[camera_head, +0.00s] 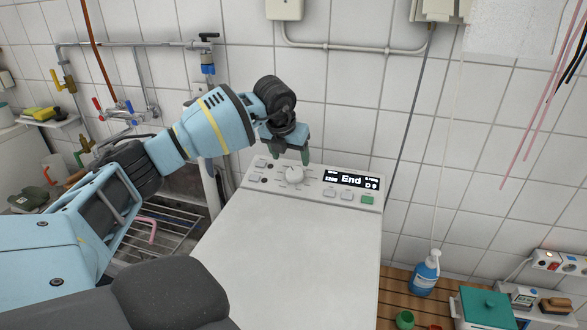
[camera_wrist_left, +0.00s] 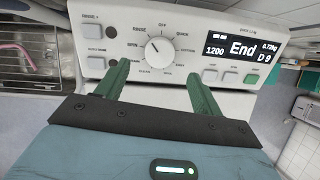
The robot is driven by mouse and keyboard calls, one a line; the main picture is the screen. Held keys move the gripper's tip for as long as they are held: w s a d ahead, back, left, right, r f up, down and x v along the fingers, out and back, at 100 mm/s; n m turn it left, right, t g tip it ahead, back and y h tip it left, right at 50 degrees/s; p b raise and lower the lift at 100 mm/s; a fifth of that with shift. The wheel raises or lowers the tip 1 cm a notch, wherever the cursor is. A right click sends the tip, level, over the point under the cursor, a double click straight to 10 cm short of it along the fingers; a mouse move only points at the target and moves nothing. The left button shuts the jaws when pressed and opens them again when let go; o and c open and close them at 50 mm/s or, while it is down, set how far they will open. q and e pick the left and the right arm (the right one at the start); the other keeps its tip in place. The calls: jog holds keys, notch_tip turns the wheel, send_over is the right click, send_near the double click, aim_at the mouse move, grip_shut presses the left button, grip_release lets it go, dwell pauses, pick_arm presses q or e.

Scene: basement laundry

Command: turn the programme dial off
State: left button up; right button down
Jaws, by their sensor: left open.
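The programme dial (camera_head: 295,175) is a round white knob on the control panel of a white top-loading washing machine (camera_head: 290,260). In the left wrist view the dial (camera_wrist_left: 160,52) has its dark pointer mark toward the upper left, near the RINSE and SPIN labels; OFF is printed above it. The display (camera_head: 351,180) reads End, 1200 and D 9. My left gripper (camera_head: 291,156) is open and empty, with its green fingers just above and behind the dial in the head view. In the wrist view the fingertips (camera_wrist_left: 158,70) straddle the dial's position, apart from it. My right gripper is not in view.
Grey buttons and a green button (camera_head: 367,200) sit on the panel near the display. A sink with a wire rack (camera_head: 165,232) is at the left. A blue bottle (camera_head: 425,275) and a teal box (camera_head: 486,306) stand at the right. The machine's lid is clear.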

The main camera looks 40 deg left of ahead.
aim_at(294, 172)
pick_arm(q)
jog(key=x, duration=0.7)
jog(key=shift+r, duration=0.1)
jog(key=c, duration=1)
